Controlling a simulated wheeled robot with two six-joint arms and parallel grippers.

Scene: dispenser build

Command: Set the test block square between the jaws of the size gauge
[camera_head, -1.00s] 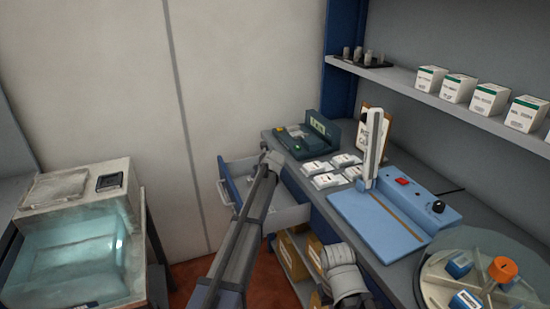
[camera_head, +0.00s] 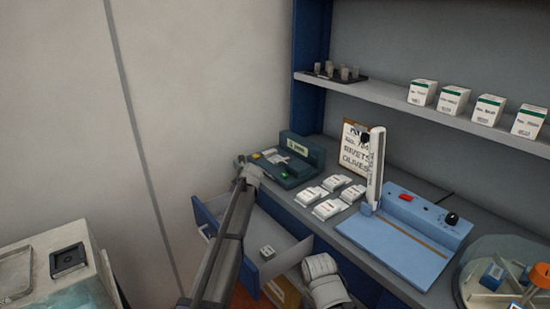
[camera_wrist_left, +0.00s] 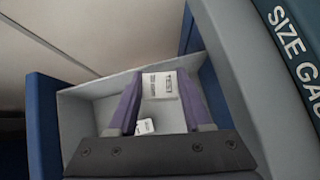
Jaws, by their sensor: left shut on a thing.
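The size gauge (camera_head: 300,160) is a dark green device at the back left end of the bench. Its lettered edge (camera_wrist_left: 290,45) fills the right of the left wrist view. My left gripper (camera_head: 243,163) is just left of the gauge, above the open drawer. In the left wrist view its two purple fingers (camera_wrist_left: 160,75) are shut on a white block with printed text, the test block (camera_wrist_left: 160,87). The gauge's jaws are too small to make out.
The blue-fronted drawer (camera_head: 212,232) stands open, with a small white block (camera_head: 267,252) inside. Several white packets (camera_head: 330,209) lie right of the gauge. A blue device (camera_head: 400,250) with an upright post stands further right, then a round clear-covered tray (camera_head: 475,290).

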